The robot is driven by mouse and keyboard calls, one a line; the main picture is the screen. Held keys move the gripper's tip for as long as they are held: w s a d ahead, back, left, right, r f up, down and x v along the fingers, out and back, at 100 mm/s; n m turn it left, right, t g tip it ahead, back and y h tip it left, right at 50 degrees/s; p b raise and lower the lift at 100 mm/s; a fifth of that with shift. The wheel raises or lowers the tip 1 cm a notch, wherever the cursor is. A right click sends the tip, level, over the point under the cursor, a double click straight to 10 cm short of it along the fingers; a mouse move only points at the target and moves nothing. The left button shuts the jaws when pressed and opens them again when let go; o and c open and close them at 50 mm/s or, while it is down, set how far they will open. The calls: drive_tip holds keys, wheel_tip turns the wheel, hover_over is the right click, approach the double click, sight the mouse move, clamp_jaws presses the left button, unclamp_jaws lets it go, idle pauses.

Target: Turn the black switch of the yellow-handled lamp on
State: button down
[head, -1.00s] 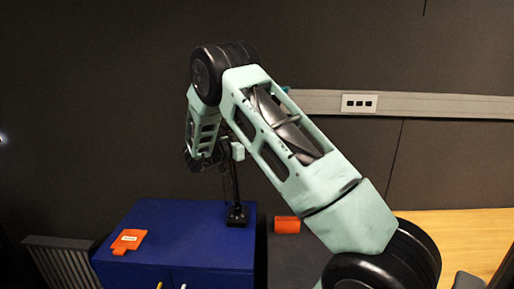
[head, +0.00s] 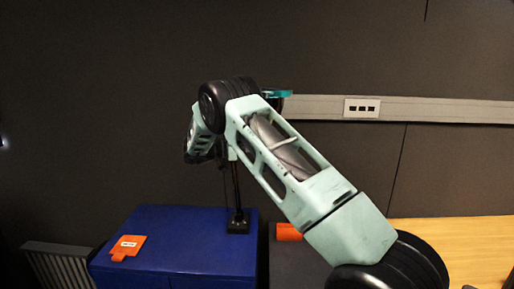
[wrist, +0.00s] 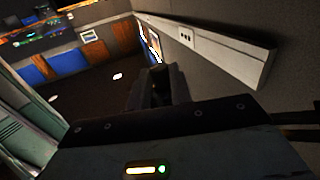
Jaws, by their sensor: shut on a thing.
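A slim dark post on a square black base (head: 238,222) stands upright on the blue cabinet in the head view. It looks like a lamp stand, but its top is hidden behind my arm. A teal piece (head: 278,93) shows just behind my arm's elbow; I cannot tell if it belongs to the lamp. I cannot make out a yellow handle or a black switch. My gripper (wrist: 157,86) shows dark in the wrist view, with its fingers shut on a dark thing that I cannot identify. In the head view my gripper is hidden behind my arm.
The blue cabinet (head: 185,245) carries an orange tag (head: 127,246) at its left. An orange block (head: 288,232) lies right of it. A grey wall rail with a socket plate (head: 361,108) runs at the back right, above a wooden surface (head: 445,232).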

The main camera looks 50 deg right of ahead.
drive_tip(key=shift+r, duration=0.1)
drive_tip(key=c, duration=1.3)
unclamp_jaws()
drive_tip(key=shift+o, duration=0.2)
drive_tip(key=b+v, duration=0.5)
drive_tip(key=v, duration=1.2)
drive_tip(key=shift+a, duration=0.25)
drive_tip(key=shift+w, duration=0.1)
